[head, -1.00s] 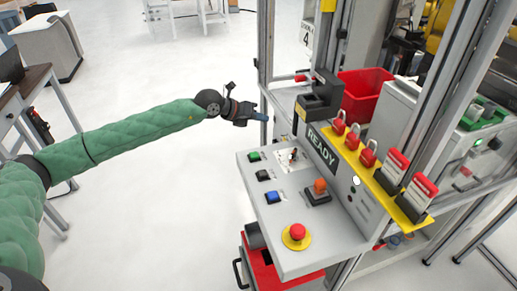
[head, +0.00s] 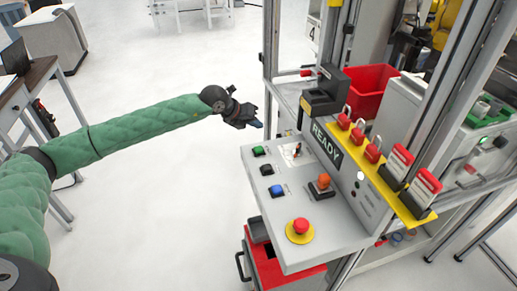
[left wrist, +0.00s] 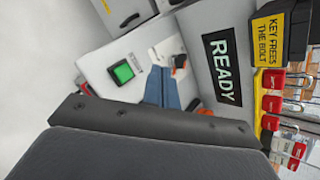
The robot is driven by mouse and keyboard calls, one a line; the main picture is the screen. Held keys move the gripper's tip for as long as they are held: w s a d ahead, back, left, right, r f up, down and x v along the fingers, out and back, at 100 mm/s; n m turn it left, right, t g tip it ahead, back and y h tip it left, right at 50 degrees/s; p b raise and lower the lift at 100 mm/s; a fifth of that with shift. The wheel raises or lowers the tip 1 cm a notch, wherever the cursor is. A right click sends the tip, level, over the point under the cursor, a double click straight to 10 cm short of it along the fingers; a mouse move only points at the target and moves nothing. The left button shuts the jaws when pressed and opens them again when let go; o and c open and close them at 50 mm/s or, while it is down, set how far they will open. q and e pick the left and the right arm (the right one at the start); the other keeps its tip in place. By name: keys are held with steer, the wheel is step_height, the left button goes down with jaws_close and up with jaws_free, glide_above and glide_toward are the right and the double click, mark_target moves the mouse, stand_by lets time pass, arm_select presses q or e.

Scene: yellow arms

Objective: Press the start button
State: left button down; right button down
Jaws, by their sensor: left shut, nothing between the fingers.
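The control panel (head: 325,225) is a light grey sloped box. A square green button (head: 258,151) sits at its upper left corner, with a black button (head: 266,170) and a blue button (head: 277,190) below it in a row. I cannot read a start label. My left gripper (head: 257,123) is shut and empty, its blue fingertips above and just beyond the panel's upper left corner, apart from the green button. In the left wrist view the green button (left wrist: 123,71) lies left of the shut blue fingers (left wrist: 165,88). My right gripper is not in view.
A red mushroom button (head: 300,226) on a yellow ring and an orange switch (head: 323,182) are on the same panel. A READY sign (head: 326,144), red padlocks (head: 357,133) and a red bin (head: 365,90) stand behind. A metal post (head: 270,40) rises near the gripper.

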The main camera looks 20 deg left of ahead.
arm_select(q)
glide_above(256, 149)
step_height(256, 149, down, 6)
steer(key=shift+s+r, duration=0.1)
steer(key=shift+f+b, duration=0.5)
steer(key=shift+b, duration=0.1)
steer(key=shift+f+b, duration=0.5)
steer(key=shift+f, duration=0.05)
steer(key=shift+f+b, duration=0.4)
steer(key=shift+b, duration=0.25)
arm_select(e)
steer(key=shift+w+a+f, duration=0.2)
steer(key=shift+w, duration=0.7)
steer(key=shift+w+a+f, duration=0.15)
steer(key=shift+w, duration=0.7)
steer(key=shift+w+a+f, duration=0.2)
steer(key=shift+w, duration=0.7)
